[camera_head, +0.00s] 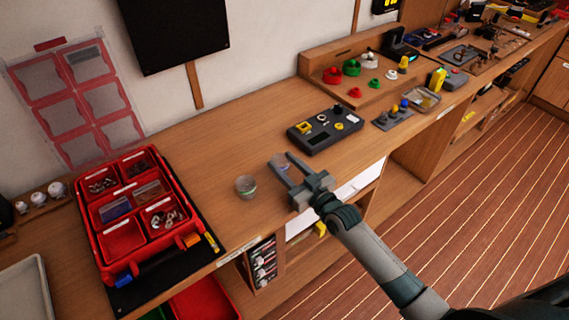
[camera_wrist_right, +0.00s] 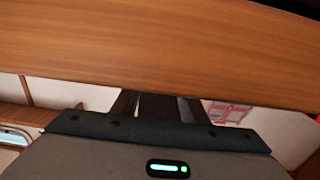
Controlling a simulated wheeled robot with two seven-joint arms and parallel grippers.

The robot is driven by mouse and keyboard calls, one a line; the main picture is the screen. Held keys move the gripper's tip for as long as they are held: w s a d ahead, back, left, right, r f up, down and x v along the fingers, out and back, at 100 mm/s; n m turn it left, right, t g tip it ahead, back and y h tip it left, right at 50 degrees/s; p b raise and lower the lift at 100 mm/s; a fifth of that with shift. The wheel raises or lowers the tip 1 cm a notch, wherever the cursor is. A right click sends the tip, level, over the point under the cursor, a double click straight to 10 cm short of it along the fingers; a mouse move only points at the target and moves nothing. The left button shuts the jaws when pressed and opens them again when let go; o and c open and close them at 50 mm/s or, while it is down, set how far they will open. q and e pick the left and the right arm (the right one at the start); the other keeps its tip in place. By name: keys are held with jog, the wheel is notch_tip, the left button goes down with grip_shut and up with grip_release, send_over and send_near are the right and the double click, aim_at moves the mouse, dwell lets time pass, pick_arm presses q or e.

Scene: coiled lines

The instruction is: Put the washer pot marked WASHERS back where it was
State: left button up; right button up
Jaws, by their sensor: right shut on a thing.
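My right gripper (camera_head: 280,162) reaches over the bench from the lower right in the head view. Its two fingers are shut on a small, pale, see-through pot (camera_head: 281,159), which is partly hidden by them. Another small clear pot (camera_head: 245,187) stands upright on the bench just left of the gripper, apart from it. I cannot read a WASHERS mark on either pot. In the right wrist view the gripper's fingers (camera_wrist_right: 158,106) show only in part, with something dark between them. My left gripper is not in view.
A red divided parts case (camera_head: 123,234) lies open on a dark mat at the left. A dark device (camera_head: 325,130) sits behind and right of the gripper. A wooden tray (camera_head: 371,86) with coloured parts stands farther back. Bare bench lies between case and pots.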

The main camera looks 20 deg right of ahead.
jog(key=o, duration=1)
jog(key=shift+f, duration=0.15)
jog(key=shift+o, duration=0.2)
jog(key=shift+r, duration=0.25)
jog(key=shift+s+d+f, duration=0.1)
jog(key=shift+s+f, duration=0.05)
jog(key=shift+s, duration=0.1)
jog(key=b+v, duration=0.2)
jog(key=v, duration=0.8)
jog(key=shift+s+d+b, duration=0.25)
jog(key=shift+s+b, duration=0.1)
jog(key=shift+s, duration=0.35)
